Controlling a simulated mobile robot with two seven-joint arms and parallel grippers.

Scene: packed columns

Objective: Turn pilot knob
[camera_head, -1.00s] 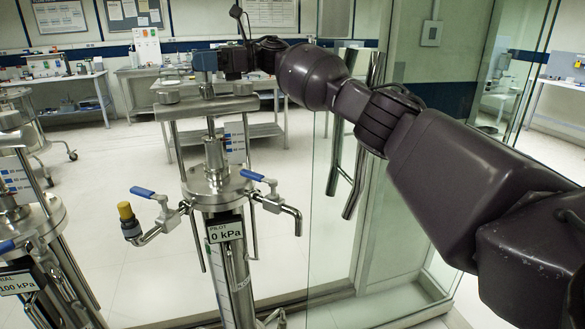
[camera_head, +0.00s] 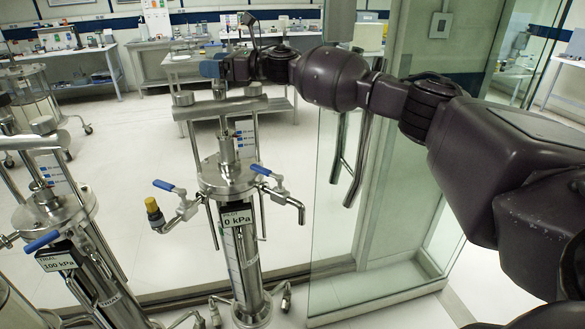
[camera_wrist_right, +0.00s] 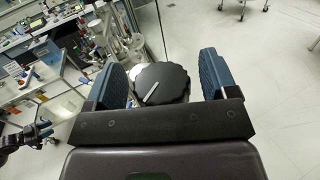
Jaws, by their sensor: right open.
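The pilot column (camera_head: 238,262) stands upright at the middle left of the head view, with a label (camera_head: 236,218) reading "PILOT 0 kPa". My right gripper (camera_head: 213,68) is over its top crossbar (camera_head: 240,106). In the right wrist view a round black ridged knob (camera_wrist_right: 162,82) with a white pointer line lies between the blue finger pads of my right gripper (camera_wrist_right: 163,80). The jaws are open, with a gap visible beside the knob. In the head view the knob is mostly hidden or too small to make out.
The trial column (camera_head: 95,270), labelled "TRIAL 100 kPa", stands at the lower left. Blue-handled valves (camera_head: 272,178) and a yellow-capped fitting (camera_head: 152,208) stick out from the pilot column. A glass panel (camera_head: 325,200) stands to its right. Lab benches (camera_head: 175,65) are behind.

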